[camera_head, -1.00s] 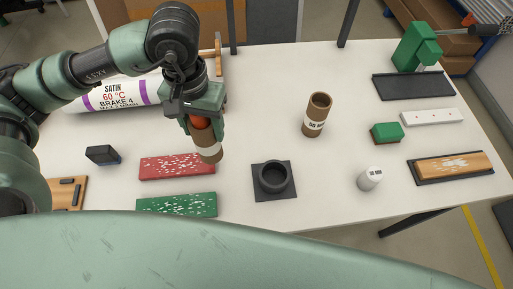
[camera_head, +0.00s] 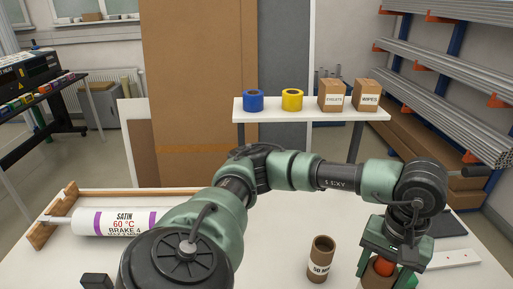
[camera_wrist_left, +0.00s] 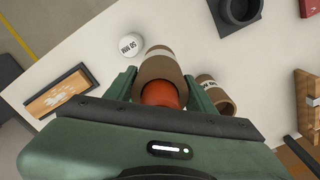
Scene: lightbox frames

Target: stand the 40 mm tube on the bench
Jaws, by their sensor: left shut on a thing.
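My left gripper (camera_head: 380,266) is shut on a brown cardboard tube (camera_head: 375,281) at the lower right of the head view. In the left wrist view the same gripper (camera_wrist_left: 163,92) has its two green fingers on either side of that tube (camera_wrist_left: 162,64). Something orange-red (camera_wrist_left: 161,95) shows at the tube's gripper end. The held tube's label is not readable. Its lower end is cut off in the head view, so I cannot tell whether it touches the white bench (camera_head: 270,240). A second brown tube (camera_head: 321,262), labelled 50, stands upright to the left. My right gripper is not in view.
In the wrist view, a white labelled cylinder (camera_wrist_left: 131,45), a black round holder (camera_wrist_left: 240,12) and a wooden block on a dark tray (camera_wrist_left: 58,97) lie around the held tube. The white SATIN roll (camera_head: 110,222) lies at the left. A shelf (camera_head: 300,115) with tapes and boxes stands behind.

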